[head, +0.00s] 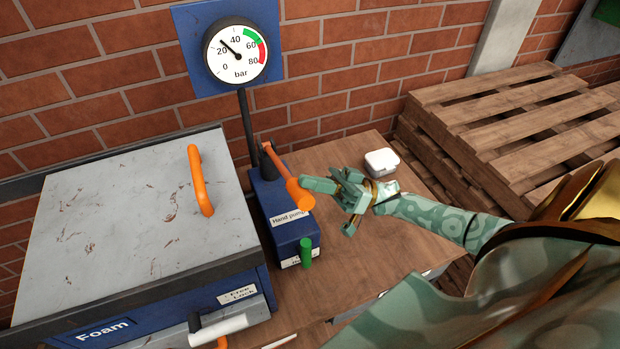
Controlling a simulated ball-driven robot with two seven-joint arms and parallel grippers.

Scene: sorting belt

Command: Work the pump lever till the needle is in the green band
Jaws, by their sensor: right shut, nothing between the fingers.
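The hand pump (268,195) is a blue box on the wooden bench, labelled "Hand pump". Its orange lever (284,172) slopes from a dark pivot at the back down toward the front right, ending in a thick grip. The round pressure gauge (234,62) is on a blue board above. Its needle points up and left, between 20 and 40 bar, below the green band (252,38). My right gripper (312,186) is shut and empty, its fingertips at the right side of the lever's grip. I cannot tell whether they touch it. My left gripper is not in view.
A large blue Foam box (130,215) with a grey lid and orange handle (200,181) stands left of the pump. A green knob (305,252) is at the pump's front. A small white box (381,162) sits behind my right gripper. Pallets (500,125) are stacked at right.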

